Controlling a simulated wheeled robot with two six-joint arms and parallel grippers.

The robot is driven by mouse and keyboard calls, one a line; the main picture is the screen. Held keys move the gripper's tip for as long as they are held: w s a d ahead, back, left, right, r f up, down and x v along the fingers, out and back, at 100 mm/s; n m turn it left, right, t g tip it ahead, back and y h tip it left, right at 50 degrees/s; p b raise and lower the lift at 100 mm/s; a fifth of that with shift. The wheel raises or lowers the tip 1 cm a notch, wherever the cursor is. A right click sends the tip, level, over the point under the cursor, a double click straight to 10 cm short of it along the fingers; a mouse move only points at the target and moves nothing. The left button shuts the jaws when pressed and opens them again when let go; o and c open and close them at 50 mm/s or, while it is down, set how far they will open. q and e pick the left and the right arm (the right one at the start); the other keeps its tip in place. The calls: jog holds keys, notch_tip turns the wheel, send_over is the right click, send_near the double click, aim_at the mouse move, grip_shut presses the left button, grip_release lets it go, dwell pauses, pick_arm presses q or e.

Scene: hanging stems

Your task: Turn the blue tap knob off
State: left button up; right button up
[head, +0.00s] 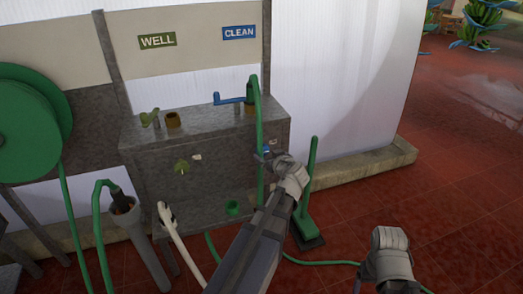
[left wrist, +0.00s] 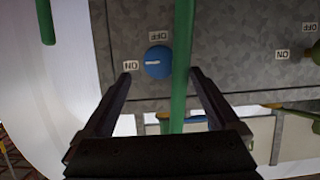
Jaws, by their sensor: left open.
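The blue tap knob (left wrist: 157,62) is on the grey front face of the trough block (left wrist: 240,75). Its white mark lies level, pointing left at the ON label (left wrist: 131,66); the OFF label (left wrist: 160,36) is above it in the left wrist view. My left gripper (left wrist: 160,75) is open, one finger on each side of the knob in that picture, not closed on it. A green hose (left wrist: 182,60) crosses between the fingers, over the knob's right edge. In the head view my left gripper (head: 267,156) hides most of the knob. My right gripper (head: 388,240) is low at right, away from the block.
The CLEAN sign (head: 239,33) is above the blue lever (head: 232,99). A green post (head: 309,180) stands close right of my left gripper. Red floor (head: 450,190) at right is clear.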

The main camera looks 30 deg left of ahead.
aim_at(264, 152)
pick_arm(q)
jog(key=b+x, duration=0.3)
jog(key=x, duration=0.4)
jog(key=shift+w+a+f, duration=0.2)
jog(key=shift+w+f, duration=0.05)
jog(key=shift+c, duration=0.2)
jog(key=c, duration=1.3)
